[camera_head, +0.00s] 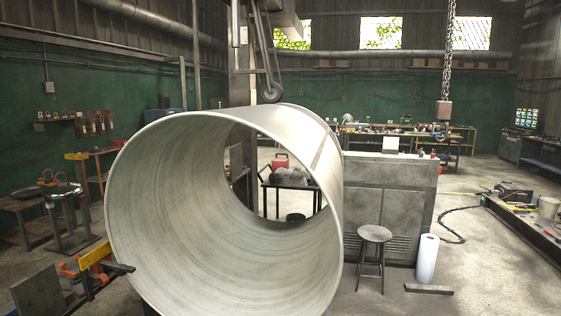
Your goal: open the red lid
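I cannot make out a red lid for certain in the head view. A small red object (281,160) stands on a dark cart (268,186), seen through the open far end of the large metal cylinder (150,200). It is too small to tell whether it is or has a lid. Neither of my grippers can be made out in this view.
The wide cylinder fills the middle foreground. A stool (374,236), a white roll (427,259) and a grey cabinet (392,195) stand right of it. A chain hoist (444,108) hangs behind. Open floor (490,275) lies at right, crossed by a dark cable (452,228).

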